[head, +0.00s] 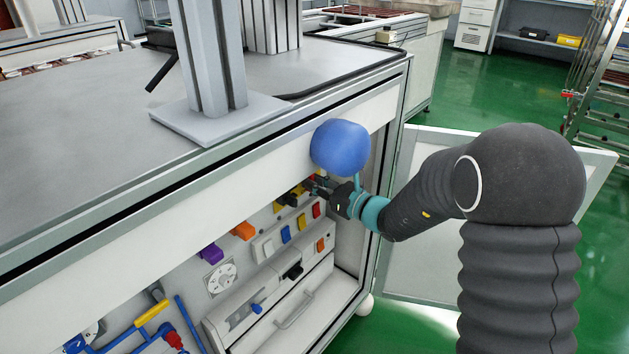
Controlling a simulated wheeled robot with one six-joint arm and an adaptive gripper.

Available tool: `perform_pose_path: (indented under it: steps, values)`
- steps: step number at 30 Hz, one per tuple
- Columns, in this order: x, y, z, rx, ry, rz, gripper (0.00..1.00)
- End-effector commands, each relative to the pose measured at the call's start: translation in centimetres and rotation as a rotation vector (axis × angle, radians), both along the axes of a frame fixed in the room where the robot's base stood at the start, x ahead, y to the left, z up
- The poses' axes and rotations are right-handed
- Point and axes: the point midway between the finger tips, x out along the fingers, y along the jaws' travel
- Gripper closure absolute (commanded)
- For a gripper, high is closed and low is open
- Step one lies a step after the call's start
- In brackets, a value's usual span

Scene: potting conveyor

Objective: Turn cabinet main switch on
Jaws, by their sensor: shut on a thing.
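The open cabinet under the bench has a panel (200,270) of switches and sockets. My gripper (313,187) reaches in from the right at the panel's upper right end. Its small dark fingers are shut on the main switch, which shows as yellow (280,203) with dark and red parts beside the fingertips. The fingers hide much of the switch, so I cannot tell how its handle is turned.
A blue rounded body (340,147) is just above my wrist. The cabinet door (430,250) stands open behind my arm. An orange block (243,230), a purple block (211,253) and blue and yellow pipes (150,312) are further left.

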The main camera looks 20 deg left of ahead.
Motion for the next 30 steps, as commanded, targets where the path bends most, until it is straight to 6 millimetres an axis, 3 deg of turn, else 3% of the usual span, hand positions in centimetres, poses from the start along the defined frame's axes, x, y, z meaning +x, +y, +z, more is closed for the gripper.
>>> perform_pose_path:
  steps: [16, 17, 20, 30]
  values:
    - [0.03, 0.24, 0.45, 0.016, 0.017, 0.003, 1.00]
    - [0.03, 0.24, 0.46, 0.017, 0.017, 0.003, 0.81]
    - [0.04, 0.23, 0.46, 0.016, 0.016, 0.003, 0.58]
    - [0.17, -0.15, 0.24, 0.013, 0.020, -0.003, 0.58]
